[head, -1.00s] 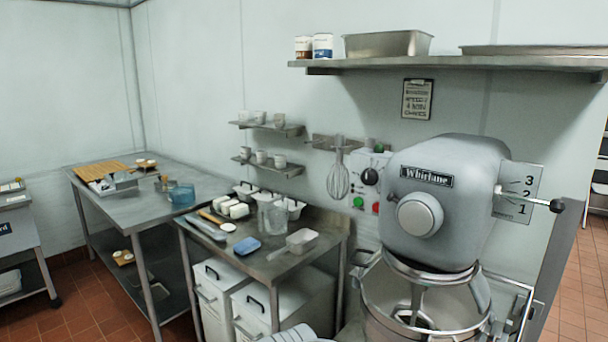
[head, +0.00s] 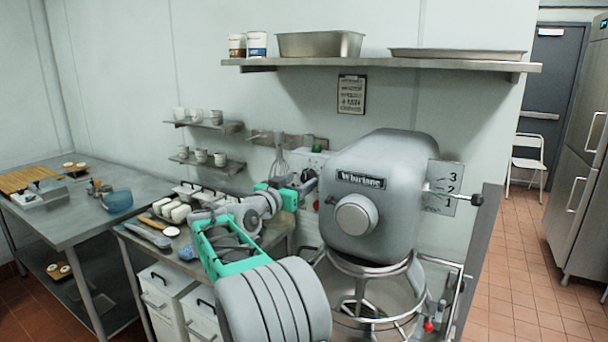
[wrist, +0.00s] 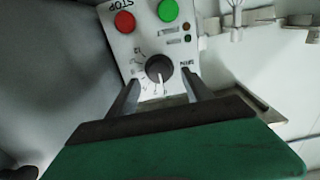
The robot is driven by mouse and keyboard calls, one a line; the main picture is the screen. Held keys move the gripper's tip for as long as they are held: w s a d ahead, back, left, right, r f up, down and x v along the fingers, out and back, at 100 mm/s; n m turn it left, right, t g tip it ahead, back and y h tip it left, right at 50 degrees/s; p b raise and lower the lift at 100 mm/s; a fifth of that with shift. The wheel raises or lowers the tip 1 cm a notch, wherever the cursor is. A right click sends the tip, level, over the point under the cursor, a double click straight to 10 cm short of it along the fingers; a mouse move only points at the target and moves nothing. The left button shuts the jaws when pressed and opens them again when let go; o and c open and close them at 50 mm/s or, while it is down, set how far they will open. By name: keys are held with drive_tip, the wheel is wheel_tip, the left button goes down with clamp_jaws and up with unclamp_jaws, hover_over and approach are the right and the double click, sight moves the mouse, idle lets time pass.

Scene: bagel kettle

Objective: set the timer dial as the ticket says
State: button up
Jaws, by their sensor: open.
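The black round timer dial (wrist: 159,68) sits on a pale control panel (wrist: 121,45) in the wrist view, with small marks around it. A light pointer line seems to run toward its lower side; the setting is too small to read. My gripper (wrist: 160,84) is open, with one finger on each side below the dial; I cannot tell whether they touch it.
A red STOP button (wrist: 124,21) and a green button (wrist: 168,11) sit close to the dial. The large grey mixer (head: 375,190) stands right of my arm. A whisk (head: 280,165) hangs left of the panel. A shelf (head: 380,66) runs above.

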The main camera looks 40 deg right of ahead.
sight(308, 178)
drive_tip(key=shift+x, duration=1.45)
drive_tip(key=shift+c, duration=0.5)
drive_tip(key=c, duration=1)
